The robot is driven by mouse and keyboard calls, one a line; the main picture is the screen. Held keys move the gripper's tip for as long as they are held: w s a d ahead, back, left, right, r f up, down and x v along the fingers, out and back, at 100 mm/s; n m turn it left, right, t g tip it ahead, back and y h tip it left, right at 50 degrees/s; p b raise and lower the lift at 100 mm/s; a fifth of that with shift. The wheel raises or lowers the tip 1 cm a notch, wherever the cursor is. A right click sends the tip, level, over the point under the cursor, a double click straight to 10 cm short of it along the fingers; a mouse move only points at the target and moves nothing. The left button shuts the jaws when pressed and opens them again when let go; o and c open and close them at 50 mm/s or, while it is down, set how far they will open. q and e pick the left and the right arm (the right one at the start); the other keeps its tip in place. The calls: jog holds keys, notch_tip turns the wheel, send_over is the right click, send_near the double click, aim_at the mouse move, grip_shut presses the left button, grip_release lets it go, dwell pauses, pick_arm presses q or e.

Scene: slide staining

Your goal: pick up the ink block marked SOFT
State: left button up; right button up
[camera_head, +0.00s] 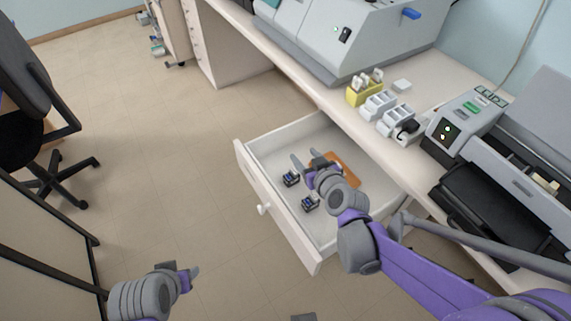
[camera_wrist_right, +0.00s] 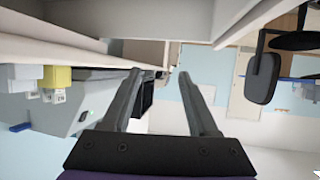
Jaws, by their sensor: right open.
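Two small dark blocks with blue on them, a farther one (camera_head: 290,179) and a nearer one (camera_head: 309,204), sit in the open white drawer (camera_head: 285,222). Their markings are too small to read, so I cannot tell which says SOFT. My right gripper (camera_head: 305,160) is over the drawer, just beyond the farther block, with its fingers apart and nothing between them. Its open fingers also show in the right wrist view (camera_wrist_right: 158,75), where neither block can be made out. My left gripper (camera_head: 192,273) is at the lower left, away from the drawer; its jaw opening is unclear.
An orange-brown board (camera_head: 347,170) lies in the drawer, partly behind my right gripper. The bench above holds a yellow rack (camera_head: 364,92), white racks (camera_head: 379,105) and grey machines (camera_head: 340,35). A black chair (camera_head: 30,120) stands left. The floor between is clear.

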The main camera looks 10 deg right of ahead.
notch_tip(320, 180, down, 3)
jog(key=w+b, duration=0.1)
jog(key=b, duration=0.6)
send_near(294, 173)
notch_tip(294, 173, up, 2)
jog(key=w, duration=0.2)
jog(key=f+b, duration=0.1)
jog(key=f, duration=0.1)
jog(key=w+f+b, duration=0.1)
jog(key=shift+d+f+b, duration=0.1)
jog(key=shift+f+b, duration=0.25)
jog(key=shift+f, duration=0.05)
jog(key=shift+w+f, duration=0.2)
jog(key=shift+w, duration=0.35)
jog(key=x, duration=0.2)
jog(key=b+x, duration=0.1)
jog(key=x, duration=0.1)
jog(key=b+x, duration=0.1)
jog(key=x, duration=0.1)
jog(key=shift+w+a+r, duration=0.15)
jog(key=shift+a, duration=0.25)
pick_arm(q)
notch_tip(294, 173, down, 13)
jog(key=shift+s+f, duration=0.2)
jog(key=shift+s, duration=0.15)
pick_arm(e)
jog(key=shift+c, duration=0.2)
grip_shut()
